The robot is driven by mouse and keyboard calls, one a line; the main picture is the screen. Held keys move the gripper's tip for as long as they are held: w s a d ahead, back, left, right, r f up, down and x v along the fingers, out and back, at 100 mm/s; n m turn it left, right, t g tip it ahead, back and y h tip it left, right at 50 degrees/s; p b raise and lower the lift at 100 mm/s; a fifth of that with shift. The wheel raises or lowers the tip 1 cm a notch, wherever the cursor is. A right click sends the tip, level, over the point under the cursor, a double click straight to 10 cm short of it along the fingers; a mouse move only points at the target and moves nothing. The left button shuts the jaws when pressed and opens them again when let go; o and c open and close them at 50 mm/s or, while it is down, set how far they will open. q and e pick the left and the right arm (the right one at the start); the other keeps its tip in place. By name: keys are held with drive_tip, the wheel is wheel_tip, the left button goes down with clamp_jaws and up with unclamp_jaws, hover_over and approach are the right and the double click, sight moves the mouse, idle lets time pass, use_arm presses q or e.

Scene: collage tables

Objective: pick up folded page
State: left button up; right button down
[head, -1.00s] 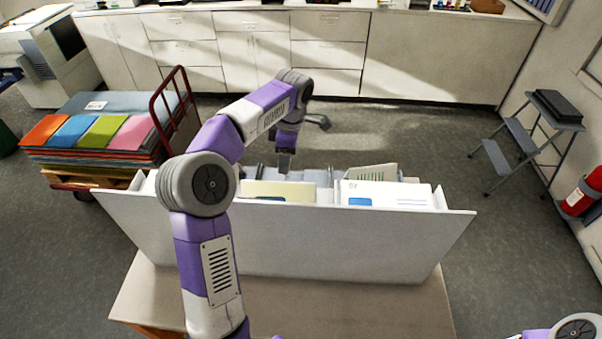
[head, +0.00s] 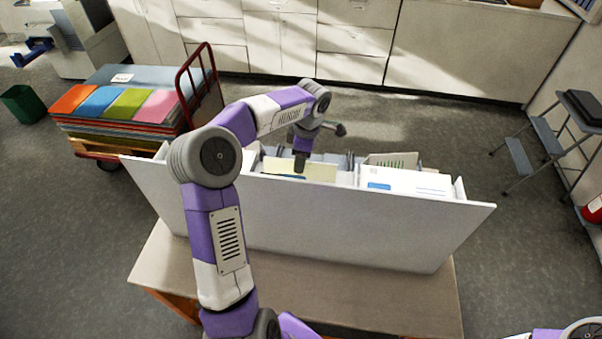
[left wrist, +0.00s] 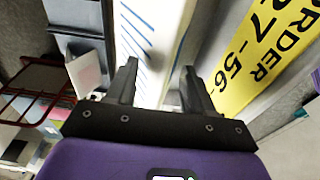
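My left gripper (head: 301,162) is over the white bin (head: 330,232) on the table, beside a pale yellow card (head: 318,172). In the left wrist view its two fingers (left wrist: 158,88) are apart. A white sheet with blue lines (left wrist: 150,35) shows between and beyond them; it may be the folded page, but I cannot see a fold clearly. A yellow card with large black print (left wrist: 255,60) is to the right of the fingers. Nothing is clearly gripped. My right gripper is out of view.
White papers with a blue mark (head: 405,181) stand in the bin's right part. A red-framed cart (head: 205,85) with coloured sheets (head: 115,103) is at left. A step stool (head: 555,140) is at right. The table front (head: 330,300) is bare.

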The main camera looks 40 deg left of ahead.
use_arm(q)
clamp_jaws()
drive_tip(key=shift+r, duration=0.15)
